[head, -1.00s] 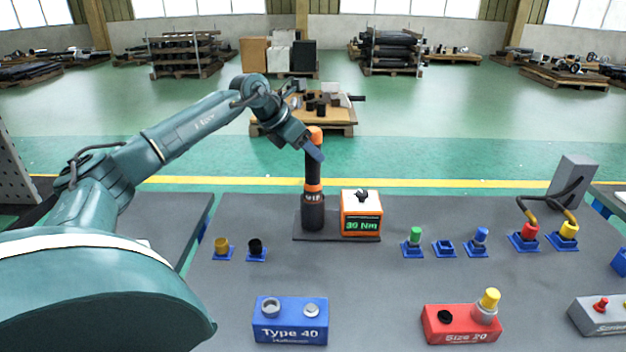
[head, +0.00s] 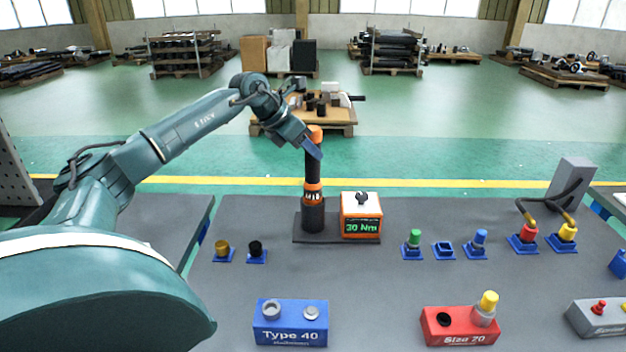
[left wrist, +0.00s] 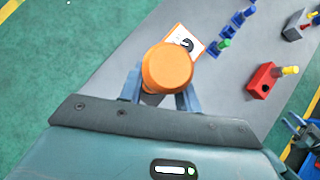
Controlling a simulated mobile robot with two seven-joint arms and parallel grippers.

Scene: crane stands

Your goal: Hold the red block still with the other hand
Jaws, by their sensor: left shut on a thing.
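The red block (head: 436,327) lies on the front right of the table in the head view. It has a black round piece (head: 443,319) on its left and a yellow-topped fitting (head: 488,301) on its right. No gripper touches it. It also shows at the right of the left wrist view (left wrist: 262,82). My left gripper (head: 314,146) is shut on the orange top of a black and orange upright tool (head: 312,172), which stands on a dark base plate. The orange top fills the space between the fingers in the left wrist view (left wrist: 166,68).
An orange and white display box (head: 361,214) stands next to the tool. A blue block (head: 290,322) is at front left, a grey block (head: 600,318) at front right. Several small coloured fittings sit in blue holders behind. The table between the blue and red blocks is clear.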

